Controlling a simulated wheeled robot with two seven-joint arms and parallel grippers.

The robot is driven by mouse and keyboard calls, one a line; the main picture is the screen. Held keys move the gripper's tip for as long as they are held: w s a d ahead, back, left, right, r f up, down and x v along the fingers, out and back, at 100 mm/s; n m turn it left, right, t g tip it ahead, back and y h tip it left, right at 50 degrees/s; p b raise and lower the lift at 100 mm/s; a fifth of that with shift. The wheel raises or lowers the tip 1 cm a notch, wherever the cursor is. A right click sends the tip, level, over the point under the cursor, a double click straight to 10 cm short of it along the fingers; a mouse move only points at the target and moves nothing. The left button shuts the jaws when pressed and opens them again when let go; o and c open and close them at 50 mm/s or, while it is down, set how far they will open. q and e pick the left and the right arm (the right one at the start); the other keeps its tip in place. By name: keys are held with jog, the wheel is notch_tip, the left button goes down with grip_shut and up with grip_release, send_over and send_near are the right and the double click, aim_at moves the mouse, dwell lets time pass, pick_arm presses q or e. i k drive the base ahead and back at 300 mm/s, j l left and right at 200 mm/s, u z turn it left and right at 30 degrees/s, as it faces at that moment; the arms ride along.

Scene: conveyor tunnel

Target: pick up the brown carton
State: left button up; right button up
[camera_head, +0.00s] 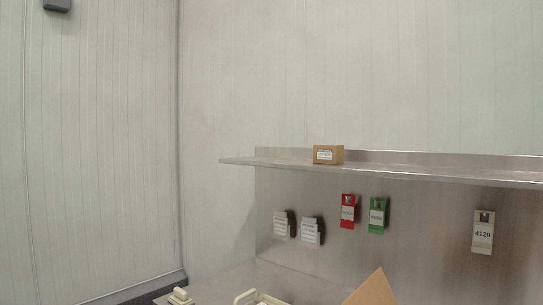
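A small brown carton (335,155) with a white label on its front sits upright on the metal shelf (430,172), near the shelf's left part. A tan, pointed cardboard-like piece (373,289) rises from the bottom edge; most of it is cut off, so I cannot tell whether it is part of another carton. Neither of my grippers is in view, and nothing touches the carton on the shelf.
Below the shelf, a red tag (348,211), a green tag (377,216), a pale tag marked 4120 (483,231) and two white label stacks (311,231) hang on the metal back panel. The shelf right of the carton is clear.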

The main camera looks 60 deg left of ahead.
aim_at(327, 154)
jog(key=u, duration=1.55)
